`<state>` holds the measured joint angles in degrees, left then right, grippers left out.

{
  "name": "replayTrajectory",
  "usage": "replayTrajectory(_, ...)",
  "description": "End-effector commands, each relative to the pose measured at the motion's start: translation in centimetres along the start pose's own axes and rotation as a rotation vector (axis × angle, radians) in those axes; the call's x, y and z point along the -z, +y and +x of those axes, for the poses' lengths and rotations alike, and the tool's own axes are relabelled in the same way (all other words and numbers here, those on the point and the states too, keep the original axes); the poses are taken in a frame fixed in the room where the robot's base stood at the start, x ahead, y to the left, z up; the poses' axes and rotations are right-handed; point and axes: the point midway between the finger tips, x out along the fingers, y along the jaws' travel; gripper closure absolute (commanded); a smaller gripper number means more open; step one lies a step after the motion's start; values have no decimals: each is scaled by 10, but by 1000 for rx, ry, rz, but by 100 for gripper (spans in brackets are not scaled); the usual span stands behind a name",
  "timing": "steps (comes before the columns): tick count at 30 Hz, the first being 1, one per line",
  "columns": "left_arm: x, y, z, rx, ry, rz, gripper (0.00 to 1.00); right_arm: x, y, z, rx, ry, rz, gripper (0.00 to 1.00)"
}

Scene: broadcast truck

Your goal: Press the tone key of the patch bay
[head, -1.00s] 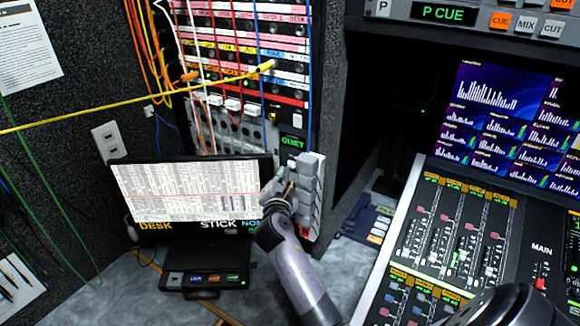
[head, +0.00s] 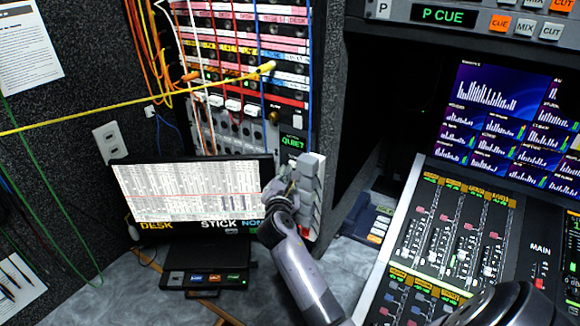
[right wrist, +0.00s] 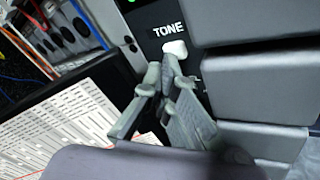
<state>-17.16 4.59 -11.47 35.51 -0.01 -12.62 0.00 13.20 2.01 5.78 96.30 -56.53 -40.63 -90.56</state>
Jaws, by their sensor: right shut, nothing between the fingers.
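The patch bay (head: 262,98) stands at the upper middle of the head view, full of cables. In the right wrist view the tone key (right wrist: 175,47) is a small pale key under the printed word TONE. My right gripper (head: 289,181) is at the lower right of the patch bay, beside a stack of grey blocks. Its fingers are shut and empty. In the right wrist view the fingertips (right wrist: 164,68) are just below the tone key, very close to it; I cannot tell whether they touch. I cannot make out the key in the head view. My left gripper is not in view.
A green-lit QUIET display (head: 292,141) sits above the grey blocks (head: 309,190), which crowd the gripper's right side. A monitor (head: 190,195) stands to the left. A yellow cable (head: 110,107) crosses in front of the patch bay. A mixing desk (head: 450,240) fills the right.

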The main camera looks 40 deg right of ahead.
Motion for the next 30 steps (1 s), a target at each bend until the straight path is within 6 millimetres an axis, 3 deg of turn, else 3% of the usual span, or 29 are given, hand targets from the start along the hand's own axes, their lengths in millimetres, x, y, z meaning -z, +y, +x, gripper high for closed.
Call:
replayTrajectory(16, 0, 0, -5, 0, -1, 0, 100, 3, 3, -9, 0, 0, 0, 100)
replayTrajectory(30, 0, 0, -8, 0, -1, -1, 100, 19, 19, -49, 0, 1, 1, 100)
